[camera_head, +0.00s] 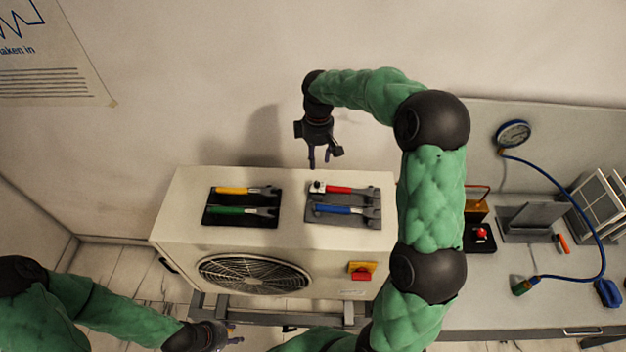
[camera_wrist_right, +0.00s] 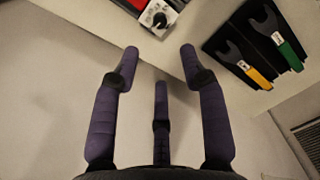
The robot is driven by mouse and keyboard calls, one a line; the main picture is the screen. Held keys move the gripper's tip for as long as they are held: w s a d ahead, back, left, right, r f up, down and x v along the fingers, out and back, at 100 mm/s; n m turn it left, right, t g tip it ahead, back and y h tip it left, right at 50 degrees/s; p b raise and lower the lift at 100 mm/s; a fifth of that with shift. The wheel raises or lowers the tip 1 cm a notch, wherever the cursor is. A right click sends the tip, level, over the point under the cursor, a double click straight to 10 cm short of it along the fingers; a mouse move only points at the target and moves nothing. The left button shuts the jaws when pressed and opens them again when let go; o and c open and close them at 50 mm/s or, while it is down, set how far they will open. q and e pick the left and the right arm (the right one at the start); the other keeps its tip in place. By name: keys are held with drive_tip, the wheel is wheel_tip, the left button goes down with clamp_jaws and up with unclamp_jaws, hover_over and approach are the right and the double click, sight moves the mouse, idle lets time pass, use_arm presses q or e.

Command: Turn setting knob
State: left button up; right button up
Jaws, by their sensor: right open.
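A setting knob (camera_wrist_right: 159,19), small and dark on a white block, shows at the top of the right wrist view. In the head view the white block (camera_head: 318,187) sits at the left end of the red-handled tool (camera_head: 340,189), on the right dark mat. My right gripper (camera_head: 320,163) is open and empty, above and behind the white unit near the wall. In the right wrist view its fingers (camera_wrist_right: 160,75) are spread, with the knob beyond their tips and not touched. My left gripper (camera_head: 232,334) is low at the bottom left, small and partly unclear.
The white fan unit (camera_head: 180,215) also bears yellow (camera_head: 232,190), green (camera_head: 226,210) and blue (camera_head: 335,209) wrenches. A red switch (camera_head: 361,272) is on its front. My right arm passes over its right side. A bench at right holds a gauge (camera_head: 513,134) with a blue hose.

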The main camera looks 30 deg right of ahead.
sight(317, 183)
drive_tip(key=f, duration=0.3)
drive_tip(key=f+p, duration=0.1)
drive_tip(key=f, duration=0.6)
drive_tip(key=shift+s+a+f, duration=0.1)
drive_tip(key=shift+s+f, duration=0.2)
drive_tip(key=shift+s, duration=0.05)
drive_tip(key=shift+c, duration=0.3)
clamp_jaws()
